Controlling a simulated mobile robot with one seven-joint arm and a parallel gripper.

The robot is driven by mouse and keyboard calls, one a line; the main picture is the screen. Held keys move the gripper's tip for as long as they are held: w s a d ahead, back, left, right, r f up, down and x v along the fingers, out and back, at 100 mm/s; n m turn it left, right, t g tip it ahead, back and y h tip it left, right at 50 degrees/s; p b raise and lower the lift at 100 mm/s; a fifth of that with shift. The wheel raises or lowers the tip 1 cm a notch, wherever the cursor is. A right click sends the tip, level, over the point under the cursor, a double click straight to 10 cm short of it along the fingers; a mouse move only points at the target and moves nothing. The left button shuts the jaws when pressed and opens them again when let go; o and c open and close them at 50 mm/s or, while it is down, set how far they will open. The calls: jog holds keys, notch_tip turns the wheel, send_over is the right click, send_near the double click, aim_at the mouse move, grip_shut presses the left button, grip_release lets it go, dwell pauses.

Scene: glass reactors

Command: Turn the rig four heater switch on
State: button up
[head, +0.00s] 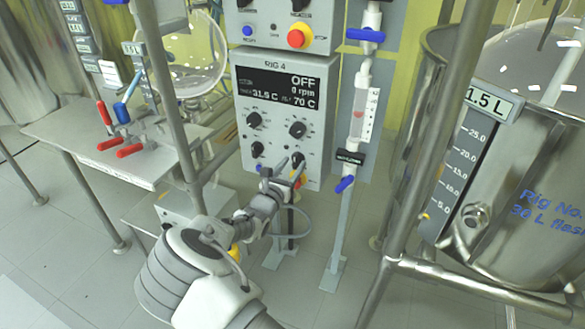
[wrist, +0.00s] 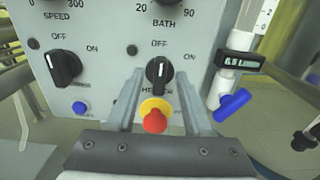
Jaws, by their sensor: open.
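The rig four control box (head: 277,115) faces me, with a display showing OFF, 0 rpm, 31.5 C and 70 C. The heater switch (wrist: 159,71) is a black rotary knob low on its right side, with its pointer up towards OFF; ON is marked to the right. It also shows in the head view (head: 298,159), just above my gripper. My gripper (wrist: 162,80) is open, with one finger on each side of the knob. I cannot tell whether the fingertips touch the panel. The label under the knob is partly covered.
A red and yellow stop button (wrist: 154,115) sits between my fingers below the knob. Another black switch (wrist: 64,69) and a blue button (wrist: 80,107) are to the left.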

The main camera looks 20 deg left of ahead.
jog(key=shift+w, duration=0.25)
grip_shut()
